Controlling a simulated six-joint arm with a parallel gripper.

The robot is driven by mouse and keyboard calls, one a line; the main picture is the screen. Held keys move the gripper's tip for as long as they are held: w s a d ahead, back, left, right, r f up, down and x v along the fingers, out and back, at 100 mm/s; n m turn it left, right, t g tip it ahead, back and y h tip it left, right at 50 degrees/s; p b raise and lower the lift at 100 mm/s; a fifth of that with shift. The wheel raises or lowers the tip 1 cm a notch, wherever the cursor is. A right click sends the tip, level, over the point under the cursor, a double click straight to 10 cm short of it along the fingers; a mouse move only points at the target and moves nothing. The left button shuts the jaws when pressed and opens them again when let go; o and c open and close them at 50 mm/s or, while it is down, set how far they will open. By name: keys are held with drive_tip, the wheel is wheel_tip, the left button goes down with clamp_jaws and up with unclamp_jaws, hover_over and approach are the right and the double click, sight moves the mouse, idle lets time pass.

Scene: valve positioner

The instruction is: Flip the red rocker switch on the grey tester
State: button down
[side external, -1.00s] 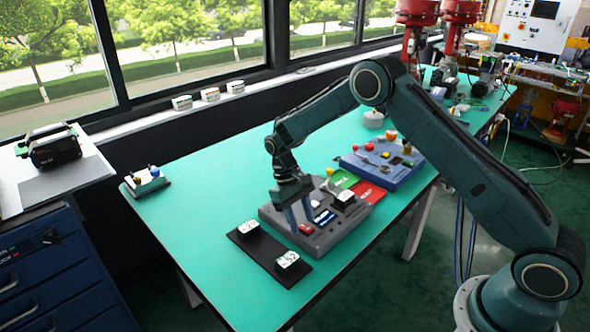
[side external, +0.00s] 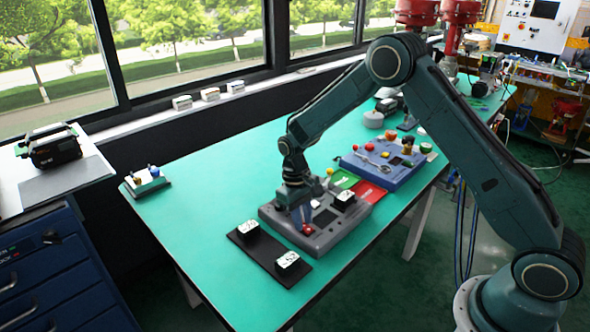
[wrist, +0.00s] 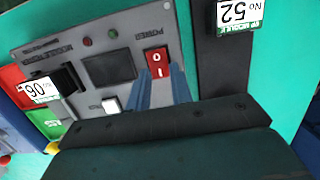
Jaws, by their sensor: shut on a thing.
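The grey tester (side external: 345,228) lies on the green table. The red rocker switch (side external: 308,229), marked 0 and I, sits at the near-left part of its panel. In the wrist view the red rocker switch (wrist: 156,60) is under the POWER label, beside a dark screen (wrist: 109,69). My gripper (side external: 302,224) points down over the tester. In the wrist view its blue-grey fingertips (wrist: 160,72) stand on either side of the lower part of the switch, shut on it. The fingers partly hide the switch's lower end.
A black strip with white modules (side external: 287,260) lies left of the tester. A blue tray (side external: 385,165) and red and green mats (side external: 369,192) lie behind.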

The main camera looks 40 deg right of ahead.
drive_tip(key=shift+s+r+t, duration=0.1)
drive_tip(key=shift+t, duration=0.4)
drive_tip(key=c, duration=1.2)
unclamp_jaws()
drive_tip(key=shift+c, duration=0.2)
wheel_tip(320, 180, up, 14)
drive_tip(key=w, duration=0.1)
drive_tip(key=shift+w, duration=0.15)
